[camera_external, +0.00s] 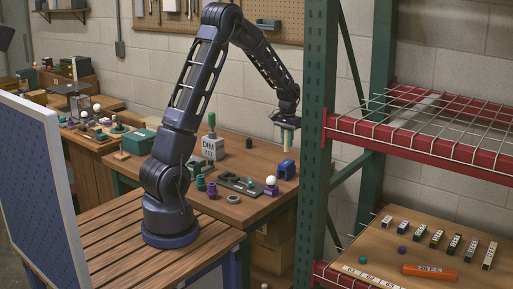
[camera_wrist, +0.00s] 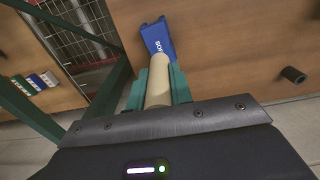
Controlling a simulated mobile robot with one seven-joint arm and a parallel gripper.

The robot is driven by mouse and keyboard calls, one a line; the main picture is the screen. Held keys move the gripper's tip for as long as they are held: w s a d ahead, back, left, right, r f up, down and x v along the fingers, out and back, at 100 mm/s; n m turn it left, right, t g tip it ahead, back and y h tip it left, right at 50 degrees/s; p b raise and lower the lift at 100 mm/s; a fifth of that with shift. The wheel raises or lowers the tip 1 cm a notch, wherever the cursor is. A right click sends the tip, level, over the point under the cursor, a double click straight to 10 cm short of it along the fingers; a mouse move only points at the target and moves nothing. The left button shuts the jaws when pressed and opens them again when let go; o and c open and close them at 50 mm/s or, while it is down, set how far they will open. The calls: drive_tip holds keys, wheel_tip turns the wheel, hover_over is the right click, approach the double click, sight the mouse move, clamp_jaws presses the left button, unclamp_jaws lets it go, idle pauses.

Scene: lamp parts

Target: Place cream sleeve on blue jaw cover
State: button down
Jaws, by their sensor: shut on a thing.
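My gripper (camera_external: 286,124) is above the right part of the wooden table in the external view. It is shut on the cream sleeve (camera_wrist: 157,88), a pale tube between the two teal fingers in the wrist view. The blue jaw cover (camera_external: 287,169) sits on the table below the gripper. In the wrist view the blue jaw cover (camera_wrist: 157,38) appears just beyond the sleeve's far end. The external view shows a height gap between the gripper and the cover. The sleeve's sides are partly hidden by the fingers.
A dark short cylinder (camera_wrist: 294,75) lies on the table to the right in the wrist view. A green rack post (camera_external: 312,130) rises close to the table's right side.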

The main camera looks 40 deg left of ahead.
drive_tip(key=shift+f, duration=2.55)
drive_tip(key=shift+f, duration=0.15)
drive_tip(key=c, duration=1.2)
unclamp_jaws()
drive_tip(key=shift+c, duration=0.2)
